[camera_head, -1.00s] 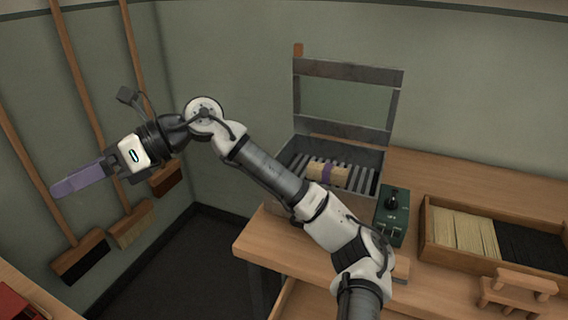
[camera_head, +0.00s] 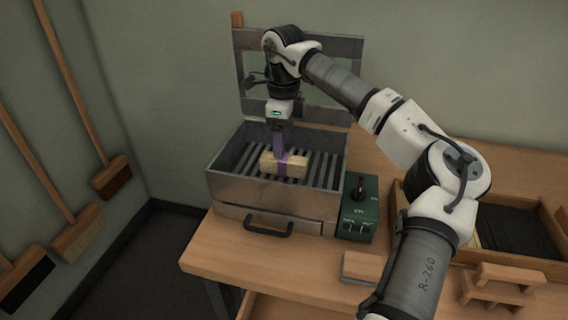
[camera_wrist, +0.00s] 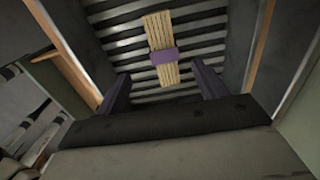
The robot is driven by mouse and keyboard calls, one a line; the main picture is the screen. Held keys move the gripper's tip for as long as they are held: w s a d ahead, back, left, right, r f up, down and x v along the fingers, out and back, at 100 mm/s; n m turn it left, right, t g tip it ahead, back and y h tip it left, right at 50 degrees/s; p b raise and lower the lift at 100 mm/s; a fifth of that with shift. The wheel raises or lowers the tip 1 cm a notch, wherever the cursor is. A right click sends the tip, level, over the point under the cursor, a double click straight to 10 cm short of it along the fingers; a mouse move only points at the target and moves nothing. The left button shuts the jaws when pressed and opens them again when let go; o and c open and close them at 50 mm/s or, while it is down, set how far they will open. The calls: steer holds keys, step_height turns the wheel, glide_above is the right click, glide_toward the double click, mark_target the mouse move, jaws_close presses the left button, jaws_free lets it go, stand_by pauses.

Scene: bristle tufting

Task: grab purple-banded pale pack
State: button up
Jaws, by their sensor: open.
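The purple-banded pale pack (camera_head: 296,168) lies flat on the dark slats inside a grey metal box. In the wrist view the pack (camera_wrist: 158,30) lies across the slats, with its purple band (camera_wrist: 164,56) around the middle. My gripper (camera_head: 279,150) points down into the box over the pack, and in the head view its purple fingers overlap the band. In the wrist view my gripper (camera_wrist: 160,88) is open, with the fingers apart and the pack ahead between their lines. Nothing is held. The exact height above the pack is hard to tell.
The metal box (camera_head: 262,194) has raised walls around the slats and an upright framed lid (camera_head: 345,48) behind. A green control box (camera_head: 357,208) stands at its right. A wooden tray (camera_head: 462,256) with dark bristles and a wooden bench top (camera_head: 215,248) lie nearby.

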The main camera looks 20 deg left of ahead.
mark_target(284, 160)
steer(key=shift+w+a+f+p, duration=0.1)
steer(key=shift+f+p, duration=0.15)
steer(key=shift+f, duration=1.05)
steer(key=shift+w+d+f+p, duration=0.1)
steer(key=shift+w+f+p, duration=0.1)
steer(key=shift+f, duration=1.15)
steer(key=shift+w+a+f+p, duration=0.1)
steer(key=shift+f+p, duration=0.15)
steer(key=shift+f, duration=1.05)
steer(key=c, duration=1.1)
steer(key=shift+r, duration=0.1)
